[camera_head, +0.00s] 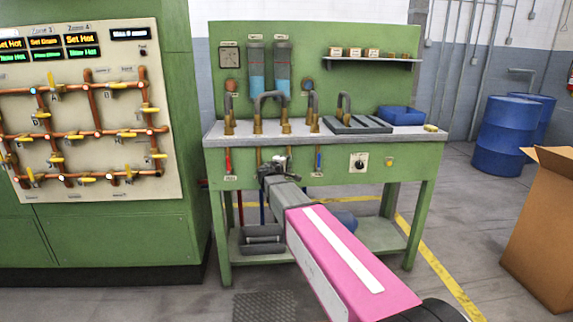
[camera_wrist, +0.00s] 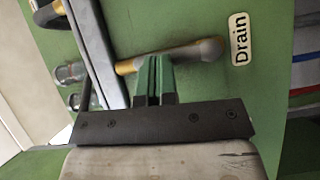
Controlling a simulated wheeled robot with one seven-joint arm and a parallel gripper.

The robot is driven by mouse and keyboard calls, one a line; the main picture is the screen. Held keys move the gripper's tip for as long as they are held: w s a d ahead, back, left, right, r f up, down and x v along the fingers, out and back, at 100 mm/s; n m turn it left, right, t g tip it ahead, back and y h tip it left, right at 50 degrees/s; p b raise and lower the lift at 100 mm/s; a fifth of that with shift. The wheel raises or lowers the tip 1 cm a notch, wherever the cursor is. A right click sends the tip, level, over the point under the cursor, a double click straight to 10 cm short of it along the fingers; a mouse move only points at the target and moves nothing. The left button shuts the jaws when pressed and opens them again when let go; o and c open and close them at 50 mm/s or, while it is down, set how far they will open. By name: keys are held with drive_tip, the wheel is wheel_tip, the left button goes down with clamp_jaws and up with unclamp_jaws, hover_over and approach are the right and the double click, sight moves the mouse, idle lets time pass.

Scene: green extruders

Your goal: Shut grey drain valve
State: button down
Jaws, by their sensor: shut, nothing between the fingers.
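The grey drain valve handle (camera_wrist: 207,50) shows in the wrist view, beside a label reading "Drain" (camera_wrist: 239,38). A brass pipe (camera_wrist: 126,67) runs in line with it to the left. My gripper (camera_wrist: 153,60) is shut and empty. Its fingertips overlap the junction of brass and grey, hiding part of it; I cannot tell whether they touch. In the head view, my gripper (camera_head: 275,163) is at the front of the green bench, between a red handle (camera_head: 228,160) and a blue handle (camera_head: 319,161), and hides the drain valve there.
The grey bench top (camera_head: 330,135) carries bent pipes, a dark ribbed tray (camera_head: 357,124) and a blue bin (camera_head: 400,115). A green panel cabinet (camera_head: 90,120) stands left. A cardboard box (camera_head: 545,225) and blue barrels (camera_head: 505,130) are at right.

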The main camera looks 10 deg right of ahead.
drive_tip(key=shift+d+r, duration=0.1)
drive_tip(key=shift+d, duration=0.05)
drive_tip(key=d+m+g+y, duration=0.1)
drive_tip(key=m+y, duration=0.1)
drive_tip(key=m, duration=0.1)
drive_tip(key=d+f+m+g+y, duration=0.1)
drive_tip(key=d+m+y, duration=0.1)
drive_tip(key=m+y, duration=0.1)
drive_tip(key=d+f+m+g+y, duration=0.1)
drive_tip(key=d+m+y, duration=0.1)
drive_tip(key=m+y, duration=0.1)
drive_tip(key=shift+d+f, duration=0.2)
drive_tip(key=shift+f, duration=0.05)
idle(0.5)
drive_tip(key=shift+a, duration=0.1)
drive_tip(key=shift+a+f, duration=0.25)
drive_tip(key=shift+a, duration=0.35)
